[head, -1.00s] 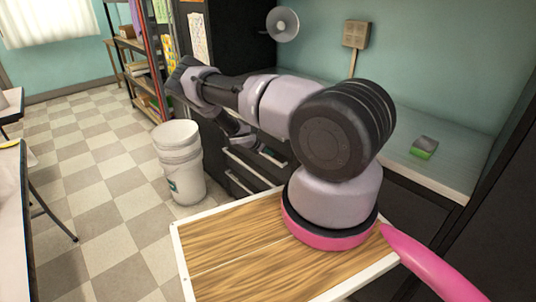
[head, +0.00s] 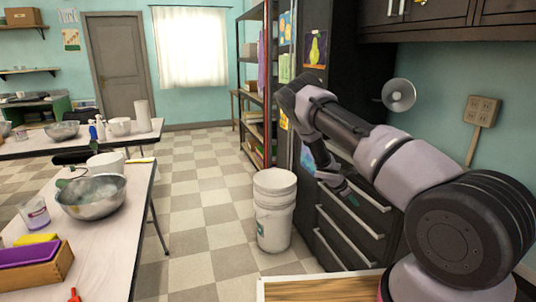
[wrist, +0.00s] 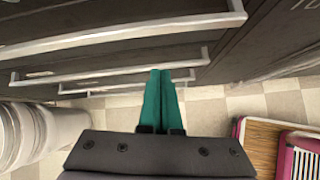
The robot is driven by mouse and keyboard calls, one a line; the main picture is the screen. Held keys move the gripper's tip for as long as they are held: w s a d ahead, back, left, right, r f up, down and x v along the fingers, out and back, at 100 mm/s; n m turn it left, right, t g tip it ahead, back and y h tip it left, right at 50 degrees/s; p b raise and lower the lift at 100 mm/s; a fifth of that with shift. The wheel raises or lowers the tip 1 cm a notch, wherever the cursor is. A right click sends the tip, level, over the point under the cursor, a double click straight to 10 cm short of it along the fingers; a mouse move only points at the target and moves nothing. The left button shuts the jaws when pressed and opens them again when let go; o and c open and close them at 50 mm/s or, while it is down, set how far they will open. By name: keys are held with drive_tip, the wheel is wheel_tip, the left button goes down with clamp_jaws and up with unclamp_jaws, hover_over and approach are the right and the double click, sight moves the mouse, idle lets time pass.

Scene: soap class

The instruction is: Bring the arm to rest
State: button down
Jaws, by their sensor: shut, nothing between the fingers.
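My arm stretches from the lower right of the head view. My gripper (head: 352,199) hangs beside the dark drawer unit (head: 345,238), and its fingers are small and hard to make out there. In the wrist view my gripper (wrist: 162,72) shows two teal fingers lying together, shut and empty. They point toward the pale drawer handles (wrist: 130,80). The gap between fingertips and drawers is hard to judge.
White buckets (head: 274,210) are stacked on the floor left of the drawers. A table (head: 105,235) at left holds a metal bowl (head: 91,196) and a purple-topped wooden box (head: 32,265). Open checkered floor (head: 200,215) lies between table and buckets.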

drive_tip(key=s+a+r+m+y, duration=0.25)
drive_tip(key=s+r+m, duration=0.2)
drive_tip(key=r, duration=0.75)
drive_tip(key=s+a+r+m+t+y, duration=0.15)
drive_tip(key=s+a+r+m, duration=0.35)
drive_tip(key=r, duration=0.8)
drive_tip(key=s+a+r+m+y, duration=0.1)
drive_tip(key=s+r+m+y, duration=0.4)
drive_tip(key=r, duration=0.7)
drive_tip(key=s+a+r+m+t, duration=0.1)
drive_tip(key=s+r, duration=0.3)
drive_tip(key=s, duration=0.4)
drive_tip(key=s+a+r+m+t, duration=0.1)
drive_tip(key=s+a+r+m, duration=0.3)
drive_tip(key=s, duration=0.3)
drive_tip(key=s+a+r+m+t+y, duration=0.1)
drive_tip(key=s+a+r+m, duration=0.2)
drive_tip(key=s+r, duration=0.3)
drive_tip(key=s, duration=0.2)
drive_tip(key=shift+s+a+r, duration=0.15)
drive_tip(key=shift+s+a, duration=0.1)
drive_tip(key=shift+s, duration=0.05)
drive_tip(key=shift+m+t, duration=0.25)
